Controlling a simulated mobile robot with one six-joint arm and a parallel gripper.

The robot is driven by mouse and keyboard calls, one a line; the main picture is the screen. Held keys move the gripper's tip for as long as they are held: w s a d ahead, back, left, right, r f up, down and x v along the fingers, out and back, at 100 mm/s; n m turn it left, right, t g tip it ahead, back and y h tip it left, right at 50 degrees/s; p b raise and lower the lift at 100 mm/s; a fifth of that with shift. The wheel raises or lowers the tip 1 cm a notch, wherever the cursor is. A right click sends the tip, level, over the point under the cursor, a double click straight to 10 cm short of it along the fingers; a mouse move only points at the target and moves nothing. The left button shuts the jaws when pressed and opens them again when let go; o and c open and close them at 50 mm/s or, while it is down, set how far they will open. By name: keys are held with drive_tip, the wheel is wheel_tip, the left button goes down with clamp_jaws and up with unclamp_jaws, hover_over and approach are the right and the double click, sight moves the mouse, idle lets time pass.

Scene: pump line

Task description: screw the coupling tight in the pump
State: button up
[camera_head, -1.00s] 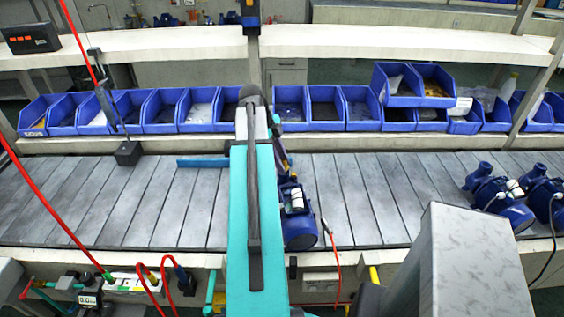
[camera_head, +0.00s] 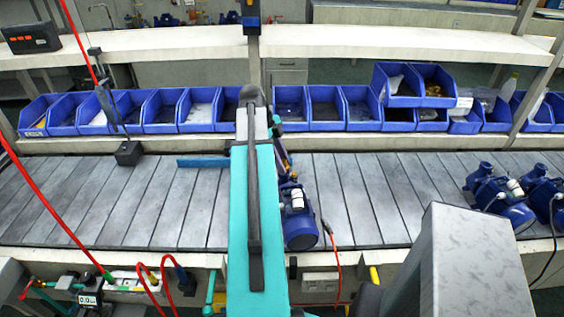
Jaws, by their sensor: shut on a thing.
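A blue pump (camera_head: 299,222) with a white label stands on the slatted conveyor, just right of my teal arm, which covers its left side. My gripper (camera_head: 285,168) shows only as a narrow dark and orange part at the arm's right edge, by the pump's far end. Its fingertips are mostly hidden behind my arm. It is shut on the coupling, which is itself too covered to make out. How far the coupling sits in the pump cannot be seen.
More blue pumps (camera_head: 500,196) stand at the conveyor's right end. Blue bins (camera_head: 200,110) line the shelf behind. A blue bar (camera_head: 203,162) lies left of my arm.

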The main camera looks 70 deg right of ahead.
drive_tip(key=shift+f, duration=0.15)
drive_tip(key=o, duration=1.1)
drive_tip(key=shift+o, duration=0.2)
drive_tip(key=p+v, duration=0.2)
drive_tip(key=v, duration=0.4)
drive_tip(key=shift+p, duration=0.4)
drive_tip(key=shift+w, duration=0.1)
